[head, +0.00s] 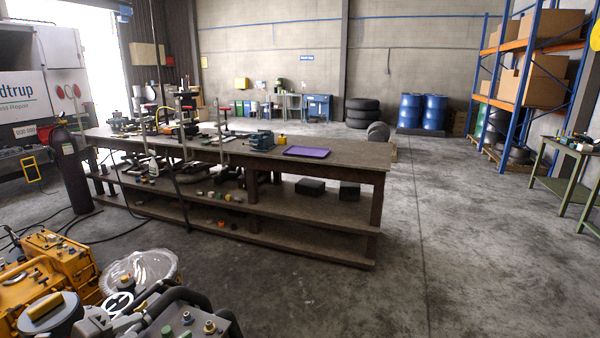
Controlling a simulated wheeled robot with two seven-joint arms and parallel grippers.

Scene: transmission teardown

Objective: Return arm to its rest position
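My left arm comes in low at the lower left of the head view, with grey and black parts crowded together. My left gripper (122,303) seems to be among them, in front of a clear round cover. Its fingers do not stand out from the dark parts around them, so I cannot tell whether it is open or shut, or whether it holds anything. My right arm and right gripper do not show.
A long workbench (340,153) with lower shelves crosses the middle, with tools and a purple tray (306,152) on top. Yellow machinery (55,262) stands at lower left. A dark gas cylinder (70,170) stands at left. The concrete floor (470,250) is clear at right.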

